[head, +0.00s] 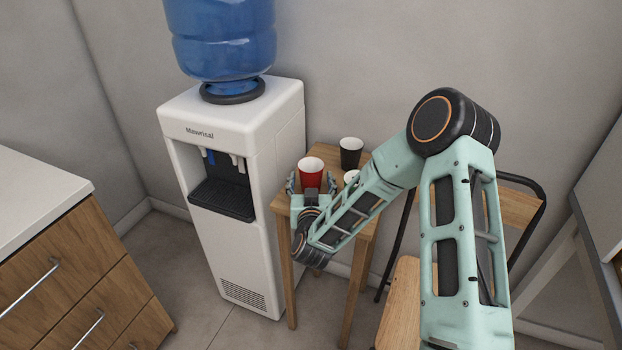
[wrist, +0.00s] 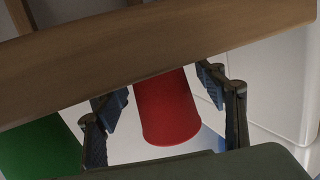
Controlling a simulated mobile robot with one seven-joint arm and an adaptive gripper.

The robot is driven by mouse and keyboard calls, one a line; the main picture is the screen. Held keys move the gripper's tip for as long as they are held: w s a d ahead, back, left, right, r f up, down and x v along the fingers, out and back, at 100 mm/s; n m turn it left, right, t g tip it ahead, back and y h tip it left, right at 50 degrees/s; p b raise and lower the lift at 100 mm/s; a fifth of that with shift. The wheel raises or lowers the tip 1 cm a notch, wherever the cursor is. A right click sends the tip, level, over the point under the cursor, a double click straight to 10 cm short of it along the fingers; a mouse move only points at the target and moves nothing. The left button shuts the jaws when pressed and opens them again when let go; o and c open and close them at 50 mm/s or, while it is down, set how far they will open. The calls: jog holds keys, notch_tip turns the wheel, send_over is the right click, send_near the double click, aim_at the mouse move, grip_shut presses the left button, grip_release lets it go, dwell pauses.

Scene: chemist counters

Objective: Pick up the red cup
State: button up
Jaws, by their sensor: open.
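The red cup (head: 311,173) stands upright on a small wooden table (head: 322,156) beside the water dispenser. In the wrist view the red cup (wrist: 168,108) lies between the two fingers, with a gap visible on each side. My gripper (head: 312,183) is open around the cup, one finger to its left and one to its right. In the wrist view my gripper (wrist: 162,95) also shows its fingers spread apart. The table's wooden edge crosses the wrist view and hides part of the cup.
A black cup (head: 351,152) stands behind and right of the red cup. Another cup with a pale inside (head: 350,176) is partly hidden by my arm. A green object (wrist: 42,150) shows in the wrist view. The white water dispenser (head: 237,135) stands close on the left.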

aim_at(311, 174)
jog(key=c, duration=0.9)
jog(key=shift+r, duration=0.15)
jog(key=shift+r+p, duration=0.25)
jog(key=shift+p, duration=0.05)
jog(key=r+p, duration=0.2)
jog(key=r, duration=0.1)
jog(key=shift+s+r, duration=0.15)
jog(key=shift+s, duration=0.05)
jog(key=s+r+p, duration=0.2)
jog(key=s+r, duration=0.1)
jog(key=s, duration=0.1)
jog(key=s+r+p, duration=0.3)
jog(key=s, duration=0.2)
jog(key=s+r+p, duration=0.3)
jog(key=s, duration=0.1)
jog(key=shift+s+d, duration=0.15)
jog(key=shift+s, duration=0.15)
